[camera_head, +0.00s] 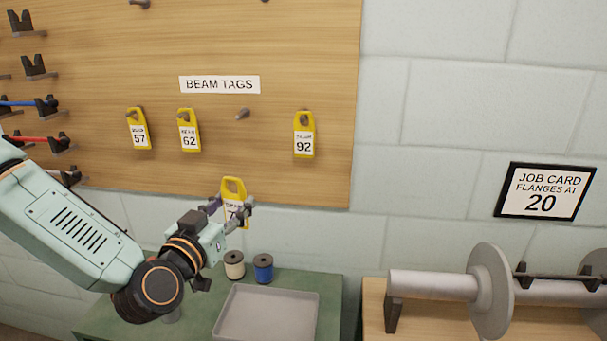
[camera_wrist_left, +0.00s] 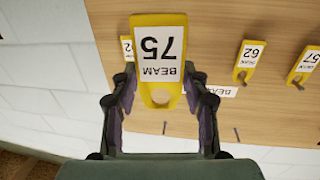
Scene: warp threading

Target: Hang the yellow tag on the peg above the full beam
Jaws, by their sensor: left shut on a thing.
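My left gripper (camera_head: 230,207) is shut on a yellow tag (camera_head: 234,187) and holds it below the tag board (camera_head: 300,60). In the left wrist view the held tag (camera_wrist_left: 160,56) reads BEAM 75, upside down, between the two fingers (camera_wrist_left: 162,105). A bare peg (camera_head: 243,114) shows under the BEAM TAGS label (camera_head: 219,85), above the held tag in the head view. Yellow tags 57 (camera_head: 139,129), 62 (camera_head: 189,130) and 92 (camera_head: 304,135) hang on pegs beside it. My right gripper is not in view.
A green table (camera_head: 110,316) holds a grey tray (camera_head: 268,317), a cream spool (camera_head: 234,265) and a blue spool (camera_head: 263,267). At right a grey roller with flanges (camera_head: 490,290) rests on a wooden stand. A job card (camera_head: 545,191) reads flanges at 20.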

